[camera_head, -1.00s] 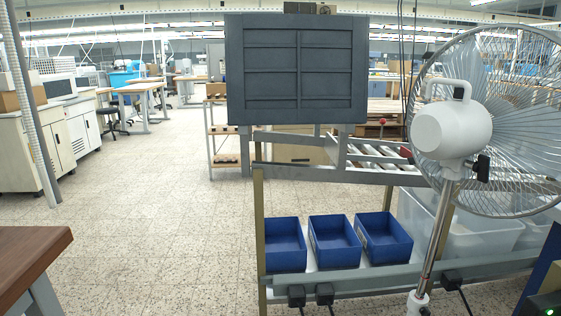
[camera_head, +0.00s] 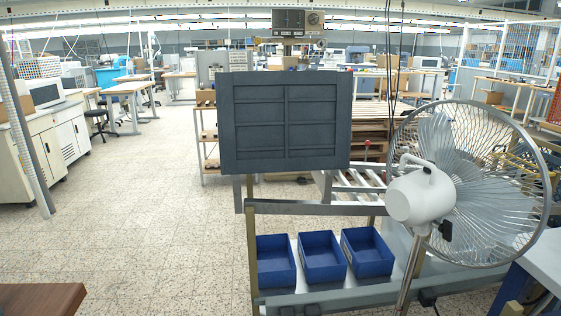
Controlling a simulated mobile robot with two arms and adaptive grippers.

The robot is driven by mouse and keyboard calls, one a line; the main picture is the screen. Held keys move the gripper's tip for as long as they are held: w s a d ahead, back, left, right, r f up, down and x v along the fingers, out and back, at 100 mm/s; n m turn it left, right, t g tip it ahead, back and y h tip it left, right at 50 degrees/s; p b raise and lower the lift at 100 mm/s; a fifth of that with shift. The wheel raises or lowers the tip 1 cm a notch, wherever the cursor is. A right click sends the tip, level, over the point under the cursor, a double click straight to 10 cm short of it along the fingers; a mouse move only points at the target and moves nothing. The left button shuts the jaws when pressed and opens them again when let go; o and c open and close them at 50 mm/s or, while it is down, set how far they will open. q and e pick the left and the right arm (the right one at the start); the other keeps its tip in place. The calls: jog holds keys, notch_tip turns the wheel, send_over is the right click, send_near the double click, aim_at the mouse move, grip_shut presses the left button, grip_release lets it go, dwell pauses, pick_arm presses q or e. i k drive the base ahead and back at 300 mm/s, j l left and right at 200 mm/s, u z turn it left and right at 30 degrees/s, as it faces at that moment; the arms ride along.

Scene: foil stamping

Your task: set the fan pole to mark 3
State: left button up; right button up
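The fan (camera_head: 422,194) stands at the right of the head view, its round wire cage facing away to the right and its white motor housing toward me. Its metal pole (camera_head: 411,272) runs down from the housing and leaves the picture at the bottom edge. A dark knob (camera_head: 446,230) sits beside the top of the pole, just under the housing. No marks on the pole can be made out. Neither of my grippers is in view.
A brown table corner (camera_head: 40,299) is at the lower left. The speckled floor (camera_head: 150,210) at left is clear.

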aim_at(418, 241)
jog(key=z, duration=1)
